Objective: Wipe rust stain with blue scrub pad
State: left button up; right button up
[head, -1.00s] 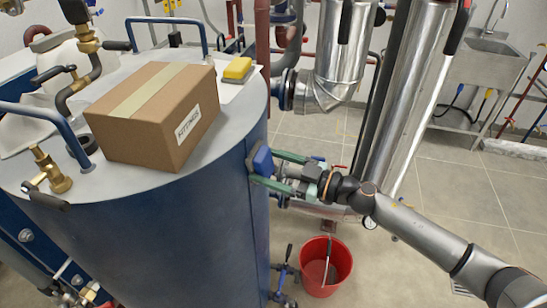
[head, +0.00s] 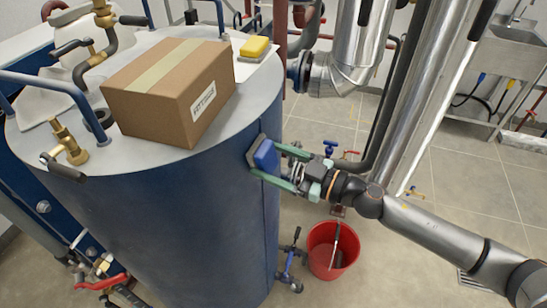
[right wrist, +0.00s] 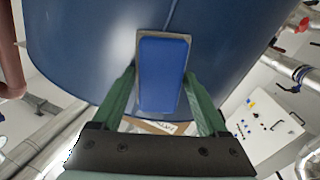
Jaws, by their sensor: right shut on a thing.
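The blue scrub pad (head: 264,157), with a grey layer on its far face, is held by my right gripper (head: 275,167). The pad is at the upper right side of the dark blue tank (head: 190,215), its grey face towards the wall. It looks to be touching or very close to it. In the right wrist view the pad (right wrist: 163,75) stands between the two green fingers, in front of the tank's curved wall (right wrist: 90,60). I see no rust stain; the pad hides part of the wall. My left gripper is not in view.
On the tank top are a cardboard box (head: 168,95), a yellow sponge (head: 255,47), a brass valve (head: 68,143) and blue handrails. A red bucket (head: 332,250) stands on the floor to the right. Silver pipes (head: 400,130) rise behind my right arm.

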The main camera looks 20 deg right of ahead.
jog(key=shift+b+v, duration=0.85)
jog(key=shift+v, duration=1.5)
jog(key=shift+s+d, duration=0.45)
jog(key=shift+b+v, duration=0.75)
jog(key=shift+v, duration=0.75)
